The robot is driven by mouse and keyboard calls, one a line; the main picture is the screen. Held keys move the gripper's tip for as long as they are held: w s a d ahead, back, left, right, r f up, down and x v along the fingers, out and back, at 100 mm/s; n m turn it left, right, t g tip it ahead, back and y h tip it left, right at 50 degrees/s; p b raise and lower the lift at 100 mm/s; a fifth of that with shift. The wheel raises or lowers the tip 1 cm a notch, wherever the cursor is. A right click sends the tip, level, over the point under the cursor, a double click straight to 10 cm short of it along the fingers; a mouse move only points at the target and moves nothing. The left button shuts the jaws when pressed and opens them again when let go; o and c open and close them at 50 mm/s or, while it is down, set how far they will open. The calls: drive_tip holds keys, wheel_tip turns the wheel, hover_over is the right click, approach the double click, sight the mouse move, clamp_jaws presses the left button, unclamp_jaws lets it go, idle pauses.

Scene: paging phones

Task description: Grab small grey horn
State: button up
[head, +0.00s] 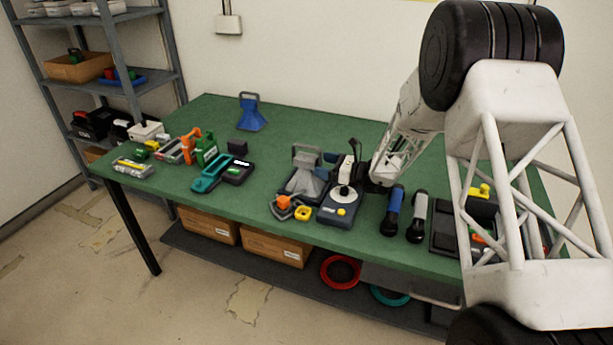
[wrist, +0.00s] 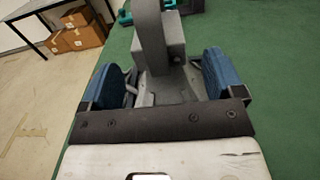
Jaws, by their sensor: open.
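A grey horn (head: 308,184) with a flared mouth and a handle stands on the green table near the middle of the head view. Its lower part sits in or against a dark item, and I cannot tell which. In the wrist view a grey body with an arched handle (wrist: 150,35), apparently this horn, is between the two blue finger pads. My gripper (wrist: 158,80) is open, with gaps visible between each pad and the grey body. In the head view, my arm comes from the right and its end is beside the horn, partly hidden by nearby items.
A dark box with a white disc (head: 344,192) stands right beside the horn. Orange and yellow pieces (head: 303,213) lie in front.

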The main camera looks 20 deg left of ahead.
sight(312, 158)
drive_tip(key=shift+a, duration=2.4)
drive_tip(key=shift+c, duration=0.3)
drive_tip(key=c, duration=1.5)
drive_tip(key=shift+r, duration=0.2)
drive_tip(key=shift+r, duration=1.35)
drive_tip(key=shift+s+d+r, duration=0.1)
drive_tip(key=shift+s+r, duration=0.05)
drive_tip(key=shift+r, duration=0.2)
drive_tip(key=s+d, duration=0.2)
drive_tip(key=s, duration=0.2)
drive_tip(key=s+d+r, duration=0.1)
drive_tip(key=s+d, duration=0.2)
drive_tip(key=s, duration=0.2)
drive_tip(key=s+d, duration=0.3)
drive_tip(key=s, duration=0.1)
drive_tip(key=shift+s+d+r, duration=0.15)
